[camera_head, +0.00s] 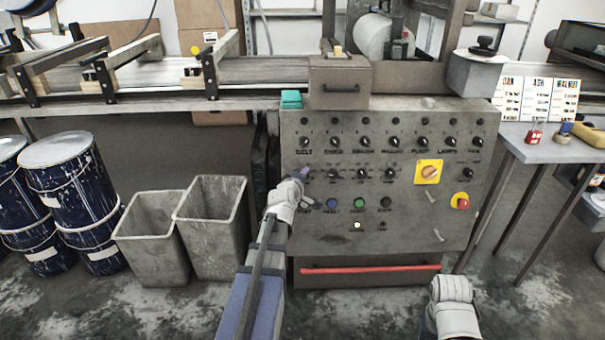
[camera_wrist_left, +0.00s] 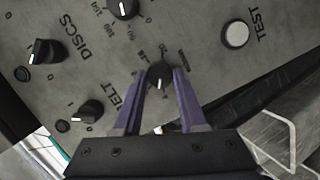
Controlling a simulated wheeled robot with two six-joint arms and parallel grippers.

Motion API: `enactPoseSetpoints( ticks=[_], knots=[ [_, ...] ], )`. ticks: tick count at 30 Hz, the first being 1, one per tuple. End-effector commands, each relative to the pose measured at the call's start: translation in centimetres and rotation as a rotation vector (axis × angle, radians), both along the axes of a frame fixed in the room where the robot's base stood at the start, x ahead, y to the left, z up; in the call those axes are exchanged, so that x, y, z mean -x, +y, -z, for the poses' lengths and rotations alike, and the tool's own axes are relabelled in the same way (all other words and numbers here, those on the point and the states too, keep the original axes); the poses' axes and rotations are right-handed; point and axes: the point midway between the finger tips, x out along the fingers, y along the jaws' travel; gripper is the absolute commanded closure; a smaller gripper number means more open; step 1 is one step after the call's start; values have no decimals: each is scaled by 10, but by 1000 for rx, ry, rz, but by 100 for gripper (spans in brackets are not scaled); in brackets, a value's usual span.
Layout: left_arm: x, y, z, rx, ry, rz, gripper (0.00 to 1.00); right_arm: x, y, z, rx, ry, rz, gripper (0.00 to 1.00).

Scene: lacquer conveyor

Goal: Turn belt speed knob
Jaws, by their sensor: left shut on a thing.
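The grey control panel (camera_head: 400,220) faces me in the head view. My left gripper (camera_head: 301,176) is at its left side, below the BELT label (camera_head: 305,152). In the left wrist view, the two purple fingers of my left gripper (camera_wrist_left: 160,82) are shut on a small black knob (camera_wrist_left: 160,73) with a pale pointer line, one finger on each side. This knob is below the partly hidden BELT lettering (camera_wrist_left: 115,98). In the head view my gripper hides it. My right gripper (camera_head: 452,297) is low, in front of the panel's lower right; its fingertips cannot be made out.
More black knobs (camera_head: 365,142) run in rows across the panel. A yellow-backed rotary switch (camera_head: 428,172) and a red stop button (camera_head: 461,201) are at its right. Coloured buttons (camera_head: 358,203) sit below. Grey bins (camera_head: 212,230) stand left; a side table (camera_head: 555,145) stands right.

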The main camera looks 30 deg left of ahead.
Motion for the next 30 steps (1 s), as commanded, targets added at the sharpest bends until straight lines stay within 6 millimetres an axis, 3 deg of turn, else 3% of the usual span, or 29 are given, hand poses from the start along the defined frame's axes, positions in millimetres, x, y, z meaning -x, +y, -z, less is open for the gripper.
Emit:
enactPoseSetpoints(
  ticks=[15, 30],
  knots=[
    [-1, -3, -1, -326, 207, 73, 100, 0, 0, -20, 0, 1, 3, 50],
    [-1, -4, 0, -425, 270, 94, 100, 0, 0, -23, -1, 1, 3, 50]
  ],
)
